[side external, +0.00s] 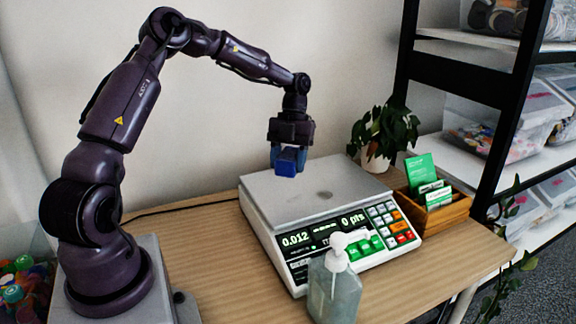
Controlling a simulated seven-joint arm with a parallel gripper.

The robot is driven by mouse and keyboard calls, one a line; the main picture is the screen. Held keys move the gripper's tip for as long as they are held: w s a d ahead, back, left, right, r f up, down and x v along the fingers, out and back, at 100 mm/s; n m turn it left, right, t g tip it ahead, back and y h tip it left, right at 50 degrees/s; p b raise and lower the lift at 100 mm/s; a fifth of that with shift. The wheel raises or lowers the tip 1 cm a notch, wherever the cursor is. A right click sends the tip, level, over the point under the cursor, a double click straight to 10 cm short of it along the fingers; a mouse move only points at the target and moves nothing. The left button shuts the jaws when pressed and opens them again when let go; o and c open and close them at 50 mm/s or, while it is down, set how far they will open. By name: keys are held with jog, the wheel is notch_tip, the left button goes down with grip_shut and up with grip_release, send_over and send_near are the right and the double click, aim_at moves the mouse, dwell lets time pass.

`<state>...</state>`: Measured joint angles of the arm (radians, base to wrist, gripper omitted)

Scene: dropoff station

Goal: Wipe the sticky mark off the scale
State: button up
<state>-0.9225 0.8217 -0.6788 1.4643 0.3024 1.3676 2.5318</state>
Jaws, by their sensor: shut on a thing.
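The scale (265,205) stands on the wooden table, with a flat grey plate on top and a lit display (325,229) on its front. A small dark greyish mark (324,195) shows on the plate, right of its middle. My gripper (287,165) is above the back part of the plate, to the left of and behind the mark. It is shut on a small blue block-like thing (286,168), perhaps a sponge. Whether the blue thing touches the plate I cannot tell. The gripper points downward.
A pump bottle (335,290) stands in front of the scale, close to its keypad. A wooden box (440,215) with green and white cards stands to the right, and a potted plant (381,135) behind. Black shelving (510,100) is at the right. Bare table lies left of the scale.

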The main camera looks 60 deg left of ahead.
jog(key=shift+d, duration=0.1)
dwell(0.3)
jog(key=w+d+n, duration=0.1)
jog(key=w+d, duration=0.1)
jog(key=n+t+h, duration=0.1)
jog(key=n+t, duration=0.2)
jog(key=n, duration=0.5)
send_over(321, 203)
jog(key=a, duration=0.1)
jog(key=shift+w+a+f, duration=0.1)
jog(key=shift+w+f, duration=0.05)
jog(key=shift+f, duration=3.3)
jog(key=shift+w+f, duration=0.65)
jog(key=shift+w, duration=1.3)
jog(key=shift+s+r, duration=0.1)
jog(key=shift+s, duration=1.95)
notch_tip(321, 203, up, 8)
